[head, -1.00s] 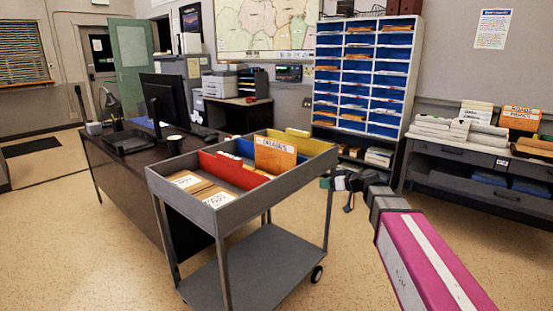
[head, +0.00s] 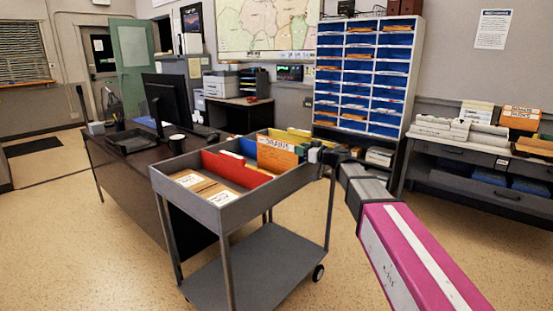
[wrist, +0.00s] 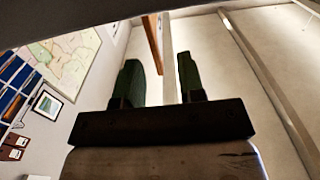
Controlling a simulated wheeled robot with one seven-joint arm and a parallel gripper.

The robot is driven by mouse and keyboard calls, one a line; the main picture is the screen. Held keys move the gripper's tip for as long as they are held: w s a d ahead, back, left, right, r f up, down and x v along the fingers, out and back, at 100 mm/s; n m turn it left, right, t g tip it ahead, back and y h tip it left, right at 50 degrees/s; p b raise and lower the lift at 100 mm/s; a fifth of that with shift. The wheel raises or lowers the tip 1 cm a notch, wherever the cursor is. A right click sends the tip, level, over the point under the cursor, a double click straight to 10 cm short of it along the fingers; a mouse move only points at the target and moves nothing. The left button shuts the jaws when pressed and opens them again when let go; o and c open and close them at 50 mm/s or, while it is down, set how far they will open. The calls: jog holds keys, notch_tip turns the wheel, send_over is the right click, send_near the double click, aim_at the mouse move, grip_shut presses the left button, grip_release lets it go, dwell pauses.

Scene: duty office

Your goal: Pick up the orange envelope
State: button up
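The orange envelope (head: 277,157) stands upright in the grey cart (head: 228,212), in the rear part of its top tray. It has a pale written label along its top. My gripper (head: 314,153) is just right of the envelope, at the tray's right rim, small and dark in the head view. In the wrist view my gripper (wrist: 160,82) shows two dark fingers apart. A narrow orange-brown edge, probably the envelope (wrist: 153,42), shows beyond and between the fingertips. I cannot tell whether it touches them.
The tray also holds a red divider (head: 235,168), brown envelopes (head: 205,189) and yellow folders behind. A desk with a monitor (head: 165,100) stands left of the cart. A blue pigeonhole rack (head: 367,75) stands behind. Another orange item (head: 520,118) lies on the right-hand shelf.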

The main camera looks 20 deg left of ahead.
aim_at(293, 145)
jog(key=x, duration=0.4)
jog(key=shift+w+a+r, duration=0.1)
jog(key=shift+w+a, duration=0.05)
jog(key=shift+a, duration=0.1)
jog(key=shift+c, duration=0.3)
grip_shut()
jog(key=shift+r, duration=0.1)
notch_tip(293, 145, up, 10)
jog(key=shift+f, duration=0.1)
